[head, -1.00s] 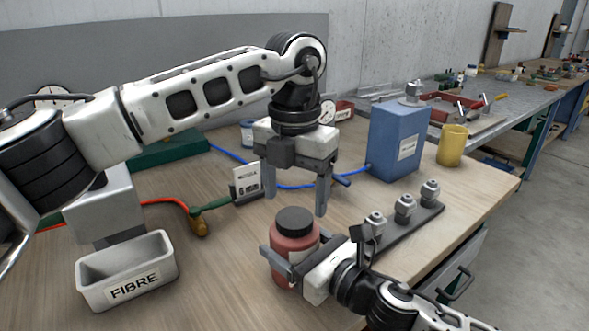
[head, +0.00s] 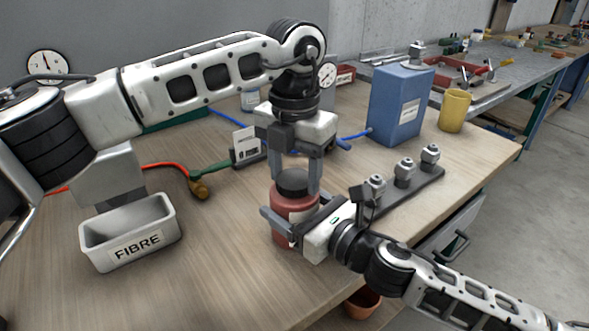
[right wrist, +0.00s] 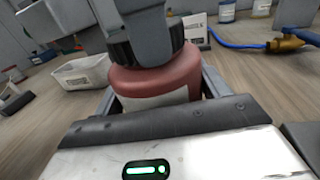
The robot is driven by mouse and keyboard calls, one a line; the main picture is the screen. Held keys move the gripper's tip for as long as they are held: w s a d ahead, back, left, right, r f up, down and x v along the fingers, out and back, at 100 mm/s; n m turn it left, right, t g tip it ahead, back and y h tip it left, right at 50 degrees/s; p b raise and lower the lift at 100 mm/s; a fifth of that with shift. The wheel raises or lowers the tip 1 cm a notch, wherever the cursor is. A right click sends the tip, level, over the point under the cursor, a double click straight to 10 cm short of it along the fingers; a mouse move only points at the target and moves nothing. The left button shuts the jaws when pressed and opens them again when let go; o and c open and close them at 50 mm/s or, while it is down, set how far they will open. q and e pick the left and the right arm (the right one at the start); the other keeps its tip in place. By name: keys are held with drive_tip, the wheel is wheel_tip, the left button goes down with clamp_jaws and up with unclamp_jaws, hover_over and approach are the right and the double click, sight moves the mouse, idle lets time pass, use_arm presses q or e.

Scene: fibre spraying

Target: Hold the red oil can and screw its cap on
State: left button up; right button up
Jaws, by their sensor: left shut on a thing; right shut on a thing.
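The red oil can (head: 292,205) stands upright near the front of the wooden table. Its black cap (head: 293,183) sits on top of the can. My right gripper (head: 283,222) is shut on the can's body from the right side. My left gripper (head: 297,180) points down from above and is shut on the cap, one finger on each side. In the right wrist view the red can (right wrist: 155,78) is between my right fingers, and the ribbed black cap (right wrist: 122,52) is partly hidden by a left finger. I cannot tell how tightly the cap is seated.
A grey FIBRE bin (head: 130,232) stands at left. A blue canister (head: 402,105), a yellow cup (head: 454,110) and a dark rack (head: 415,185) with several metal fittings are at right. A white card (head: 245,142) stands behind. The table's front edge is close to the can.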

use_arm(q)
drive_tip(key=o, duration=1.1)
drive_tip(key=shift+o, duration=0.2)
wheel_tip(320, 180, up, 12)
use_arm(e)
drive_tip(key=o, duration=2)
drive_tip(key=shift+c, duration=0.2)
